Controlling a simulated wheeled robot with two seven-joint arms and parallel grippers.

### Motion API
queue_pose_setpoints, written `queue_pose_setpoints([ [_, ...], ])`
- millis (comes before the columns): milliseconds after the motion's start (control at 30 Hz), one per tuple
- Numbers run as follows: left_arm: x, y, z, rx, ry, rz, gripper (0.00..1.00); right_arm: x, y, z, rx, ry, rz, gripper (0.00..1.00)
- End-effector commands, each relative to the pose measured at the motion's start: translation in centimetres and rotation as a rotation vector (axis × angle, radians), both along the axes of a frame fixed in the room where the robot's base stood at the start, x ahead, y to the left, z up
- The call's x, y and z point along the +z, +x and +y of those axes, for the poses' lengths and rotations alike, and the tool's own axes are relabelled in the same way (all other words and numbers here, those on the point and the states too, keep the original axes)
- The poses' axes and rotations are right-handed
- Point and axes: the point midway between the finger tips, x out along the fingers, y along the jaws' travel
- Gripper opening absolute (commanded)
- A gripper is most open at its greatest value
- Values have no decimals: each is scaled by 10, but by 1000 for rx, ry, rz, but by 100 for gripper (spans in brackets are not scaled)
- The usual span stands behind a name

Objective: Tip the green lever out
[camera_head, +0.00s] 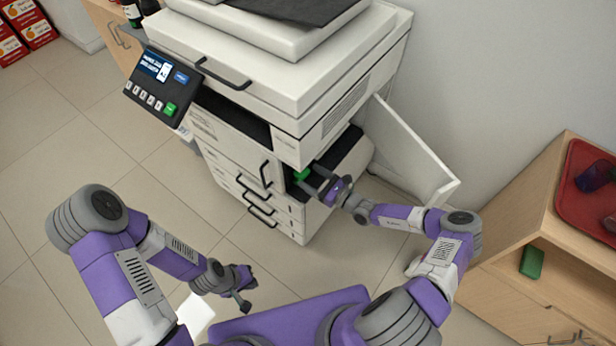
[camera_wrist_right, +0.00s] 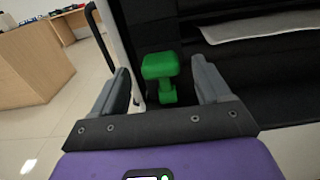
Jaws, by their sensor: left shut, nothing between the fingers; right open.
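The green lever (camera_head: 301,174) sits inside the open side bay of the white copier (camera_head: 285,110). In the right wrist view the green lever (camera_wrist_right: 161,75) stands between my right gripper's fingers, with a gap on both sides. My right gripper (camera_head: 312,181) is open at the mouth of the bay; it also shows in the right wrist view (camera_wrist_right: 165,88). My left gripper (camera_head: 244,300) is shut and empty, low over the floor in front of the copier. The lever's base is partly hidden in the dark bay.
A pale sheet (camera_wrist_right: 262,28) lies inside the dark bay. A wooden cabinet (camera_head: 545,225) with a red tray (camera_head: 577,205) stands at the right.

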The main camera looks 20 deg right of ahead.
Motion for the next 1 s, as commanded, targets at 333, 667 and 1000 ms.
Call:
queue_pose_setpoints([
  [333,-6,0,0,0,0,0,0,-1,17,14,1,-1,2,77],
  [667,-6,0,0,0,0,0,0,0,17,14,2,-2,1,51],
  [1000,-6,0,0,0,0,0,0,0,17,14,3,-2,1,0],
])
